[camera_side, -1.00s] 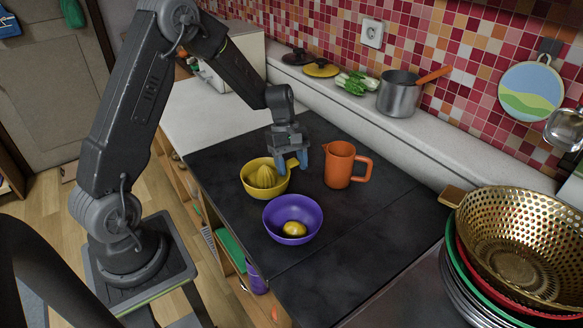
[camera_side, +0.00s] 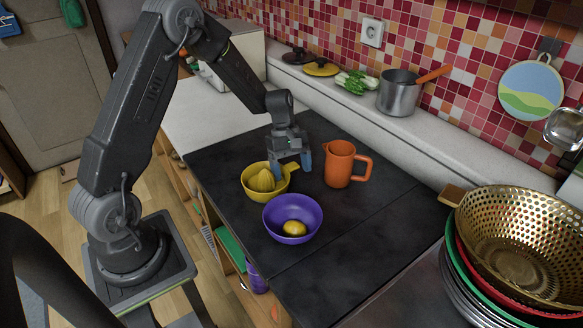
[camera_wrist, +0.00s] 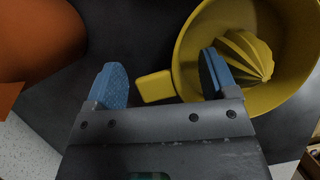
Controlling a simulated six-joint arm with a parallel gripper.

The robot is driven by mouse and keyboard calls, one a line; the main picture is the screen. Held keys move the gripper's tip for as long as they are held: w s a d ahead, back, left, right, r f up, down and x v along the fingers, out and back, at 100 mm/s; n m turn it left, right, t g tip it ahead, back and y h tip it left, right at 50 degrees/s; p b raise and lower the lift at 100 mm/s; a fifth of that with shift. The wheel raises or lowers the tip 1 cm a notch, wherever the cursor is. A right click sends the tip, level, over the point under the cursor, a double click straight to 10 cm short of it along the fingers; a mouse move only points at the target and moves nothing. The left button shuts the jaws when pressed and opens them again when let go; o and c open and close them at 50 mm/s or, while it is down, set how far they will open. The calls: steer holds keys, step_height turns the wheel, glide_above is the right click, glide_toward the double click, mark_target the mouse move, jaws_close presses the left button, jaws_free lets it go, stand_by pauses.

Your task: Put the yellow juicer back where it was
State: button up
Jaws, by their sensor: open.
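The yellow juicer (camera_side: 262,181), a bowl with a ribbed cone inside, stands upright on the dark countertop. In the wrist view the juicer (camera_wrist: 186,62) is at the upper right, and its short handle (camera_wrist: 155,87) points left. My gripper (camera_side: 292,170) is open and empty, low at the handle side of the juicer. In the wrist view my gripper (camera_wrist: 162,76) has the handle between its fingers. The right finger overlaps the bowl's inside and the left finger is beyond the handle. I cannot tell whether either finger touches the juicer.
A purple bowl (camera_side: 277,218) with a lemon (camera_side: 294,228) inside stands just in front of the juicer. An orange jug (camera_side: 339,166) stands close to the right of my gripper. Stacked colanders (camera_side: 515,240) fill the right corner. The dark counter (camera_side: 375,222) between is clear.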

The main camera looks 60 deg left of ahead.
steer(key=s+v, duration=0.1)
steer(key=v, duration=1)
step_height(320, 180, up, 7)
steer(key=m+y, duration=0.2)
steer(key=m, duration=0.2)
glide_above(284, 182)
steer(key=s+d+r+m+t+y, duration=0.1)
steer(key=s+d+r+m+t, duration=0.1)
steer(key=s+d+m, duration=0.3)
steer(key=s+d+r+m+t+y, duration=0.1)
steer(key=s+d+r+m+t, duration=0.2)
steer(key=s+m, duration=0.4)
steer(key=s+d+t, duration=0.1)
steer(key=s, duration=0.5)
steer(key=shift+d+y, duration=0.3)
steer(key=shift+d, duration=0.1)
steer(key=shift+r, duration=0.1)
